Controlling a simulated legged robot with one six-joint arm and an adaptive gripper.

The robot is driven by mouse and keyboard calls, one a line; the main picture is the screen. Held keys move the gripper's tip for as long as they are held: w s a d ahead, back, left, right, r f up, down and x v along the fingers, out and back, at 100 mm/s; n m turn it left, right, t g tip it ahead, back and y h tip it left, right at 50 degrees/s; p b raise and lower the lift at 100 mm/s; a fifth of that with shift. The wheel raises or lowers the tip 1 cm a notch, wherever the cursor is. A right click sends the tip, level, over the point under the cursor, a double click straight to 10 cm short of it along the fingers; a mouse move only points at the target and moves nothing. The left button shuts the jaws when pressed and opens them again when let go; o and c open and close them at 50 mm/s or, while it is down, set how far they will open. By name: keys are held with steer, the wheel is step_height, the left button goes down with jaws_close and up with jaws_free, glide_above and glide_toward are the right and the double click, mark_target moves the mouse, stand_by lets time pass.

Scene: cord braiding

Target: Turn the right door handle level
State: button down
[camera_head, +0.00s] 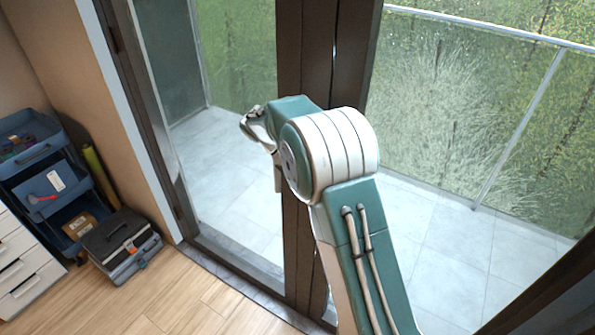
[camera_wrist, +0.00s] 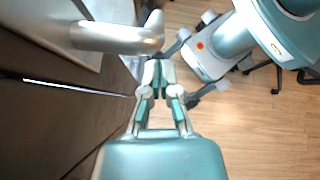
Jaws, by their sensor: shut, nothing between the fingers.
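A silver lever door handle (camera_wrist: 118,38) shows large in the wrist view at the upper left. It reaches right from the dark door frame, and its rounded end lies close to my fingertips. I cannot tell whether it touches them, how far it is turned, or whether it is the right one. My gripper (camera_wrist: 158,68) is shut and empty, its fingers pointing up the picture beside the handle's end. In the head view my gripper (camera_head: 250,124) is at the dark middle door frame (camera_head: 302,245), left of my arm's teal joint. My arm hides much of the frame there.
Glass panes flank the frame, with a tiled balcony (camera_head: 235,205) and metal railing (camera_head: 500,30) outside. A blue tool cart (camera_head: 62,170), a black and grey toolbox (camera_head: 122,245) and white drawers (camera_head: 22,262) stand at left. The wooden floor (camera_head: 195,305) before the door is clear.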

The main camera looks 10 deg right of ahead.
steer(key=v, duration=0.6)
steer(key=shift+s, duration=0.15)
